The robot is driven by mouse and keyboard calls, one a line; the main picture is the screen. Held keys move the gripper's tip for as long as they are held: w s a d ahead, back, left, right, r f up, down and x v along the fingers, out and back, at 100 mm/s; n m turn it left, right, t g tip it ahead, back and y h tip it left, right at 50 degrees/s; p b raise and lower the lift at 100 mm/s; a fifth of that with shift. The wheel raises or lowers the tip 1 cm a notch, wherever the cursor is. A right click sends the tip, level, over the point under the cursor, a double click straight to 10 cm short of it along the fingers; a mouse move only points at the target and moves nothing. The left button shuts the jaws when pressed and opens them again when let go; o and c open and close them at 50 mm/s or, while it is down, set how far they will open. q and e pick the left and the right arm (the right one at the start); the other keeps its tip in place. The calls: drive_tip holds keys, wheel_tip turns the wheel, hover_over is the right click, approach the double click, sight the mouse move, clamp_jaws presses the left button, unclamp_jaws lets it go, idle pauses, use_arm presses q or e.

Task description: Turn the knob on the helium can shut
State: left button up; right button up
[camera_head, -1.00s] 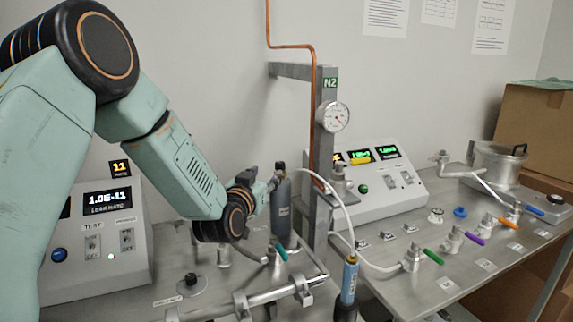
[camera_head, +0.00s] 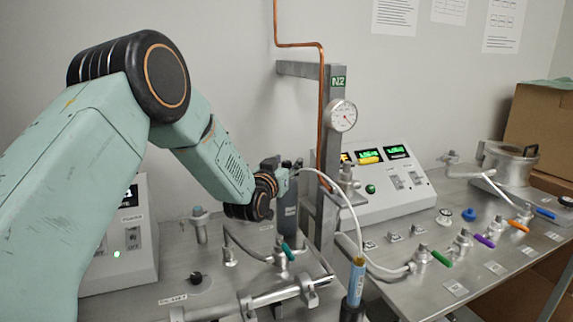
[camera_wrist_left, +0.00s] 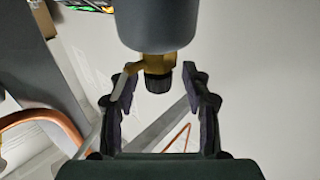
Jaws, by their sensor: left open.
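The helium can is most likely the dark grey cylinder (camera_head: 287,222), standing upright left of the post in the head view. In the left wrist view the can (camera_wrist_left: 156,22) shows at the top, with a brass valve and a black ridged knob (camera_wrist_left: 158,83). My left gripper (camera_head: 286,168) is at the can's top in the head view and hides the knob there. In the wrist view its open fingers (camera_wrist_left: 159,76) stand on either side of the knob, with gaps visible. My right gripper is not in view.
A metal post (camera_head: 330,150) with a gauge (camera_head: 342,115) and copper pipe stands just right of the can. A white hose (camera_head: 345,205) arcs past the post. A valve with a teal handle (camera_head: 288,252) sits in front. Control boxes stand on both sides.

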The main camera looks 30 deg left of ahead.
use_arm(q)
drive_tip(key=shift+d+r, duration=0.15)
drive_tip(key=shift+w, duration=0.1)
drive_tip(key=c, duration=0.3)
clamp_jaws()
